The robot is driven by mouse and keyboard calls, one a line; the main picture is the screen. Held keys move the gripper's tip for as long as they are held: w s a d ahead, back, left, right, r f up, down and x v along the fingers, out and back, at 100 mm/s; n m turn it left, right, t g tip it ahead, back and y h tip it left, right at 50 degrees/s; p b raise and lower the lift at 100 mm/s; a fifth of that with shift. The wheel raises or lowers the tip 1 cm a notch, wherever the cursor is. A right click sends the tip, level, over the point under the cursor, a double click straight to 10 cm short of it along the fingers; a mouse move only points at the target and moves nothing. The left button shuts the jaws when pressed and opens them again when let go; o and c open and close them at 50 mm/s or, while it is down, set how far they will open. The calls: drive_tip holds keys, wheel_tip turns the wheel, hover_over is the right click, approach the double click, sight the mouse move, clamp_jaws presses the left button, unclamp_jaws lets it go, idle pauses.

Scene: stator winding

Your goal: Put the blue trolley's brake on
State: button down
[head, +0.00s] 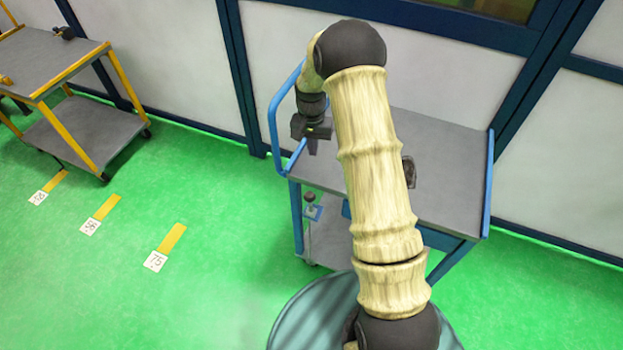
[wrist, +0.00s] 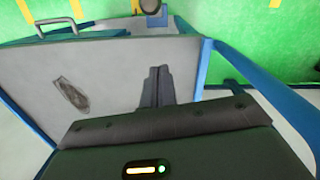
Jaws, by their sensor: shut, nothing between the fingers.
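The blue trolley (head: 450,180) has a grey top and a blue push handle (head: 272,120) at its left end. A dark knob (head: 310,196) on a small blue plate (head: 313,213) sits at the trolley's near left corner, below the top; it looks like the brake lever. In the wrist view a round grey knob (wrist: 150,5) shows at the top edge, partly cut off. My gripper (head: 312,148) is shut and empty above the trolley's left end, beside the push handle and apart from the knob. Its shut fingers (wrist: 158,85) show over the grey top in the wrist view.
A dark oval thing (head: 408,172) lies on the trolley top, partly behind my arm. A yellow trolley (head: 85,125) stands at the left. White panels with blue frames run behind. Green floor with yellow strips and numbered tags (head: 155,261) is free at the front left.

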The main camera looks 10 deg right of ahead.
drive_tip(key=f+p, duration=0.1)
drive_tip(key=f, duration=0.2)
drive_tip(key=f+p, duration=0.1)
drive_tip(key=f, duration=0.2)
drive_tip(key=s+f+p, duration=0.1)
drive_tip(key=f, duration=0.3)
drive_tip(key=shift+d, duration=0.1)
drive_tip(key=s, duration=0.1)
drive_tip(key=s+a+p, duration=0.1)
drive_tip(key=s+p, duration=0.1)
drive_tip(key=shift+a+f, duration=0.15)
drive_tip(key=shift+a, duration=0.1)
drive_tip(key=shift+s+a+f, duration=0.1)
drive_tip(key=shift+f, duration=0.1)
drive_tip(key=shift+s+a, duration=0.1)
drive_tip(key=shift+a, duration=0.1)
